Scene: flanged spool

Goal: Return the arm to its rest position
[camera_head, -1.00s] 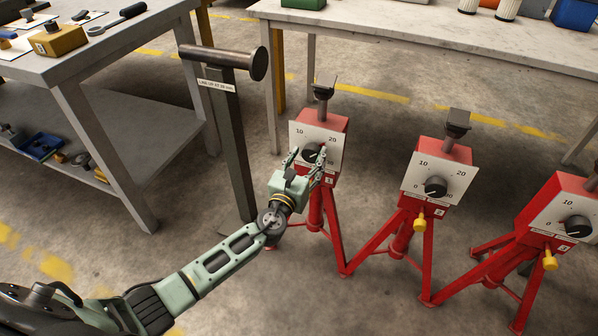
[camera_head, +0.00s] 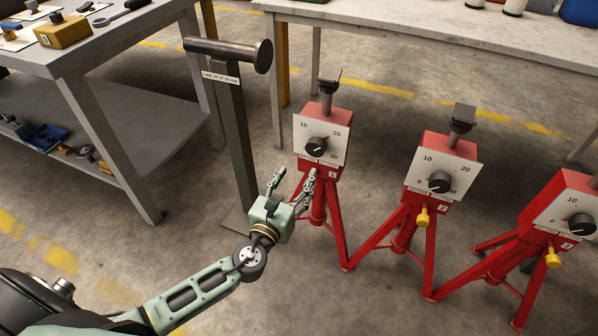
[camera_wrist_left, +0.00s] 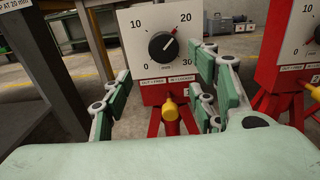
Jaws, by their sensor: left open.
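My left gripper (camera_head: 291,186) is open and empty, in front of and below the dial box of the nearest red stand (camera_head: 320,138). In the left wrist view its spread fingers (camera_wrist_left: 160,100) frame that stand's black knob (camera_wrist_left: 163,45), with a visible gap. The knob's pointer is toward the upper right, near 20. A yellow knob (camera_wrist_left: 170,107) sits below that dial. My right gripper is not in view.
A grey post with a horizontal bar (camera_head: 228,55) stands left of the gripper. Two more red dial stands (camera_head: 440,165) (camera_head: 565,215) are to the right. A workbench (camera_head: 60,55) is at left, a table (camera_head: 430,35) at the back. The floor in front is clear.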

